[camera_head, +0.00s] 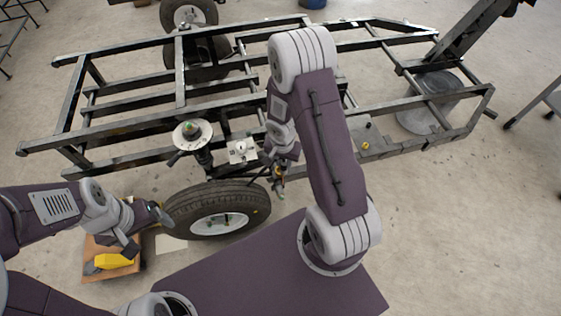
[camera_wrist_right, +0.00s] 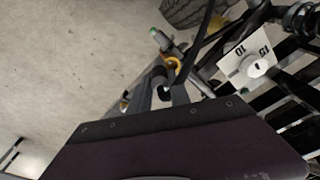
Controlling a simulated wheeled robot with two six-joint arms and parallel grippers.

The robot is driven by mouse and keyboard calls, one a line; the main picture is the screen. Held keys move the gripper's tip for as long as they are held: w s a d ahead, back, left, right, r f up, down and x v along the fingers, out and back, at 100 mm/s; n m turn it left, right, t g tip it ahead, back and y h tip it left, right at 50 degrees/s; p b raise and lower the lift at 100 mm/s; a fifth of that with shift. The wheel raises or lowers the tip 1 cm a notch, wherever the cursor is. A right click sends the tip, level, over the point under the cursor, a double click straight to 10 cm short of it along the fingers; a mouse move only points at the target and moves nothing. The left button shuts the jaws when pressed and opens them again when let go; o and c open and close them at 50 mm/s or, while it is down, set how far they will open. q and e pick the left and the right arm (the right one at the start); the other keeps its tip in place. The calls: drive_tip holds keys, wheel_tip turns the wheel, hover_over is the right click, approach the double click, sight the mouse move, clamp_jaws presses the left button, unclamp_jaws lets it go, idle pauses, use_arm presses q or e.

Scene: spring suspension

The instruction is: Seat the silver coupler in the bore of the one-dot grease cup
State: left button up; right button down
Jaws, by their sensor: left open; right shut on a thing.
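My right gripper (camera_head: 279,176) is shut on a silver part with a green end, which looks like the silver coupler (camera_wrist_right: 167,43). In the right wrist view it sticks out beyond the fingertips (camera_wrist_right: 164,82), with an orange ring beside it. It is held in the air near the right edge of the tyre (camera_head: 245,232). My left gripper (camera_head: 147,233) is open and empty at the tyre's left side, above a brown box. I cannot make out a one-dot grease cup; the dots are too small to see.
A white round plate with a green-topped post (camera_head: 192,134) and a white card marked 10 and 15 (camera_wrist_right: 243,66) are by the black frame (camera_head: 115,131). The brown box (camera_head: 92,244) holds a yellow block (camera_head: 113,261).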

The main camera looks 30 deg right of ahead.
drive_tip(key=w+f, duration=0.1)
drive_tip(key=f, duration=0.1)
drive_tip(key=w+f+b, duration=0.1)
drive_tip(key=f, duration=0.1)
drive_tip(key=w+f, duration=0.1)
drive_tip(key=f, duration=0.1)
drive_tip(key=shift+w+d+f+b, duration=0.2)
drive_tip(key=shift+w+d+b, duration=0.15)
drive_tip(key=shift+b, duration=0.05)
use_arm(q)
drive_tip(key=shift+f, duration=0.35)
use_arm(e)
drive_tip(key=shift+r, duration=0.15)
drive_tip(key=c, duration=1.6)
unclamp_jaws()
drive_tip(key=shift+f, duration=0.2)
drive_tip(key=o, duration=0.4)
use_arm(q)
drive_tip(key=shift+f, duration=0.15)
use_arm(e)
drive_tip(key=shift+r, duration=0.1)
